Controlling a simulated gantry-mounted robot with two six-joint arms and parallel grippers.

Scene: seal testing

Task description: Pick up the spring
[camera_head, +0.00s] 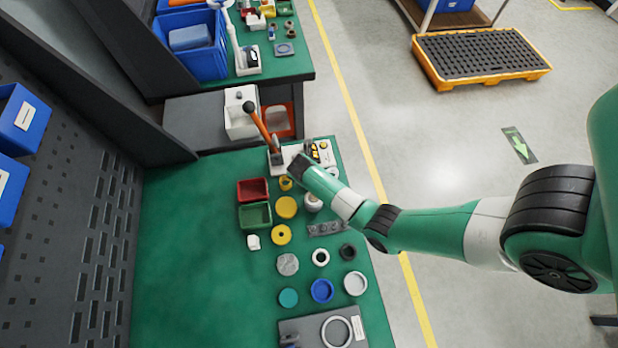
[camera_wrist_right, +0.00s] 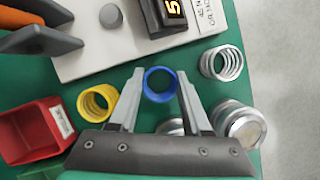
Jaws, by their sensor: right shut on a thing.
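In the right wrist view my right gripper (camera_wrist_right: 160,76) is shut on a blue spring (camera_wrist_right: 160,97), seen end-on as a ring between the two fingertips. A yellow spring (camera_wrist_right: 84,108) stands left of the fingers. A silver spring (camera_wrist_right: 236,64) stands to the right, and more silver round parts (camera_wrist_right: 243,127) lie behind the right finger. In the head view my right arm reaches in from the right and ends beside the tester; its fingertips and the blue spring are hidden there. My left gripper is in neither view.
A white tester base (camera_wrist_right: 110,55) with a digital display (camera_wrist_right: 165,14) and orange handle lies just ahead. A red bin (camera_head: 253,190) and green bin (camera_head: 255,215) sit left of several rings and discs. The green mat's left side (camera_head: 190,250) is clear.

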